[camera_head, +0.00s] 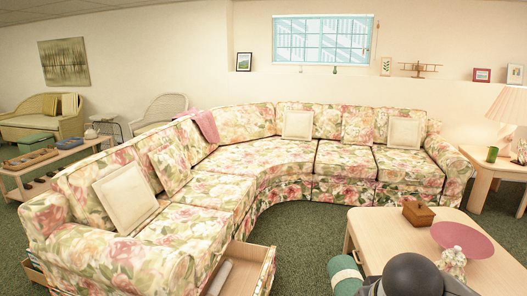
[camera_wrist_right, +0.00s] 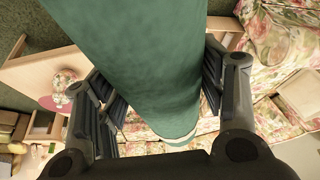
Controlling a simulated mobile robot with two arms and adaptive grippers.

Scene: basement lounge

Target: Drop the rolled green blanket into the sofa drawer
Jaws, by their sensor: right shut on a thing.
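The rolled green blanket (camera_head: 343,273) shows at the bottom of the head view, beside the coffee table's left corner; it has a pale band near its end. In the right wrist view the blanket (camera_wrist_right: 150,60) fills the middle, between the fingers of my right gripper (camera_wrist_right: 160,88), which is shut on it. The open sofa drawer (camera_head: 254,254) juts from the base of the left sofa section, left of the blanket. The blanket is apart from the drawer. My left gripper is not in view.
The floral sectional sofa (camera_head: 232,188) curves around the green carpet. The coffee table (camera_head: 381,227) at the right bears a wooden box (camera_head: 418,213), a pink plate (camera_head: 462,240) and a flower ornament (camera_head: 453,263). Open carpet (camera_head: 305,235) lies between drawer and table.

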